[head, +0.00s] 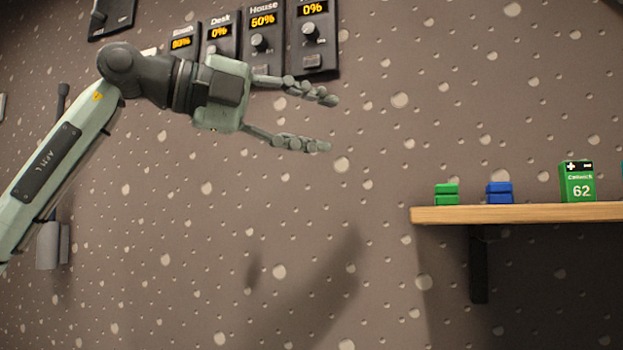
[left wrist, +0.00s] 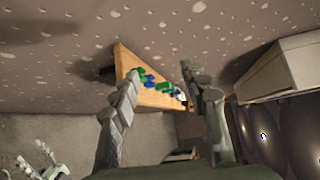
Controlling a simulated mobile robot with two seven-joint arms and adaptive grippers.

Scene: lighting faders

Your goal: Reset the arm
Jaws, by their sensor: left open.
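My left gripper (head: 332,123) is open and empty in the head view. Its two fingers point right, apart from each other, in front of the dark speckled wall and below the fader panels. The Desk panel (head: 221,46) reads 0%. My gripper partly covers the panels' lower edges. In the left wrist view both left fingers (left wrist: 165,92) stand apart with nothing between them. Part of my right gripper (left wrist: 40,165) shows at the lower left there; its opening is unclear.
A wooden shelf (head: 520,213) stands out at the right, holding green blocks (head: 446,194), blue blocks (head: 499,192) and a green box marked 62 (head: 577,181). A black bracket (head: 479,265) is under it. The wall between gripper and shelf is clear.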

